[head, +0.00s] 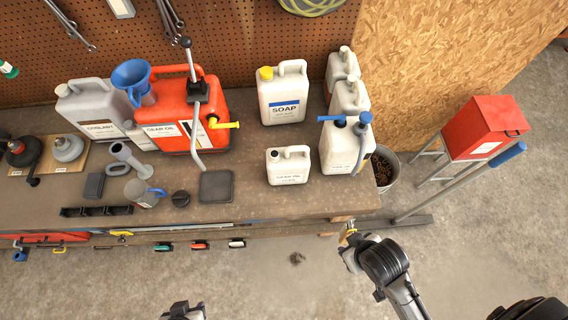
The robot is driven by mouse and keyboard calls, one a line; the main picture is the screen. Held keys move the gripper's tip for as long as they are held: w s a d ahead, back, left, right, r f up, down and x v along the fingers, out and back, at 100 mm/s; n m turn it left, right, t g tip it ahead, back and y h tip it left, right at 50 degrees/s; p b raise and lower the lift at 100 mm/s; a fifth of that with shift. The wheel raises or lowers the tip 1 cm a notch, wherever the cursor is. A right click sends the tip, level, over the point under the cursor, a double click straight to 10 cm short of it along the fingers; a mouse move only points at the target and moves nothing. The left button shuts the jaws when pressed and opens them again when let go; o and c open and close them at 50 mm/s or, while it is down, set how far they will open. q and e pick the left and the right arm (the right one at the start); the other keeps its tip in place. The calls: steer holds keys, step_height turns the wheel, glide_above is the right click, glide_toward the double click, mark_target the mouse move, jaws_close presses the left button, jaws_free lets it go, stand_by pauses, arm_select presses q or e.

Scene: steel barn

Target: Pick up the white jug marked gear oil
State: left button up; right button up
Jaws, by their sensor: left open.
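The small white jug (288,168) with a label that seems to read gear oil stands upright near the front edge of the workbench (250,205). Its handle is at the top right and its dark cap at the top left. My left gripper (186,311) is open at the bottom edge, cut off by the frame, in front of the bench and well away from the jug. My right arm's end (350,240) is in front of the bench's right end, to the lower right of the jug. Its fingers are not clear. Neither touches the jug.
A white soap jug (283,100) stands behind the gear oil jug. A white jug (340,145) with a blue-topped pump stands close on its right. An orange-red jug (180,125), also marked gear oil, stands left. A dark square pad (216,186) lies left of the small jug.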

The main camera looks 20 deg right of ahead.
steer(key=shift+d, duration=0.1)
steer(key=shift+o, duration=0.5)
steer(key=o, duration=1)
steer(key=shift+w, duration=0.1)
